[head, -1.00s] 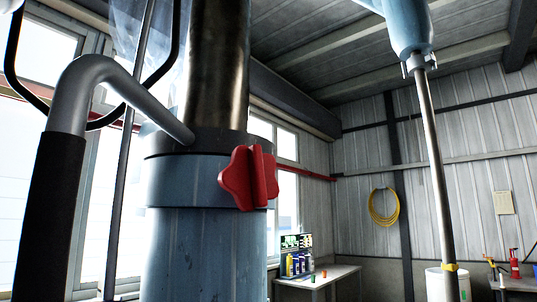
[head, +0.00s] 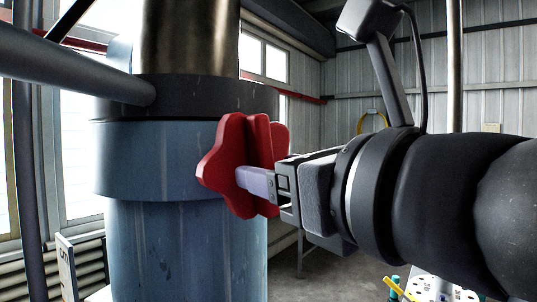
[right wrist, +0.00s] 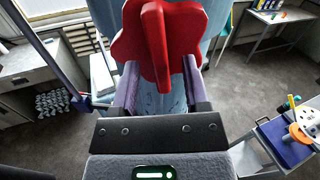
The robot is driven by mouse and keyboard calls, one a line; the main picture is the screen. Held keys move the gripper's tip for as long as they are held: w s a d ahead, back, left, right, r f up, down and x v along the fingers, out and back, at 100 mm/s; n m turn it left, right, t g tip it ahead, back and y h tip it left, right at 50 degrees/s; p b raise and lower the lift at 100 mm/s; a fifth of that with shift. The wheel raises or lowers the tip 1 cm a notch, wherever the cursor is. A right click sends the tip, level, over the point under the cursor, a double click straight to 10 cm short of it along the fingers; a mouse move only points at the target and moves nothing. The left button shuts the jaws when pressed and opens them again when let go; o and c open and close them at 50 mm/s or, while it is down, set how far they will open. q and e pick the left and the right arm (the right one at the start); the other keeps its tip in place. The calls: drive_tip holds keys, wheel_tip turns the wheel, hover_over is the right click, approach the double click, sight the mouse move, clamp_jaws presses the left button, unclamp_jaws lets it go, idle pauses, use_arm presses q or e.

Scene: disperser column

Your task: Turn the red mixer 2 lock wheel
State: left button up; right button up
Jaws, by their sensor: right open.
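The red lock wheel (head: 236,150) is a lobed knob with a raised grip bar on the side of the blue column collar (head: 150,160). My right gripper (head: 258,183) comes in from the right at the wheel. In the right wrist view the wheel (right wrist: 178,35) stands between the two finger tips (right wrist: 160,80), with its raised bar near the middle. The fingers are apart, one on each side of the wheel's lower part. I cannot tell whether they touch it. My left gripper is not in view.
A grey tube (head: 75,65) crosses to the column at the upper left. In the right wrist view a bench with a blue tray (right wrist: 285,145) stands at the lower right, and a cabinet (right wrist: 35,75) at the left.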

drive_tip(key=shift+w+a, duration=0.25)
drive_tip(key=shift+w, duration=0.1)
clamp_jaws()
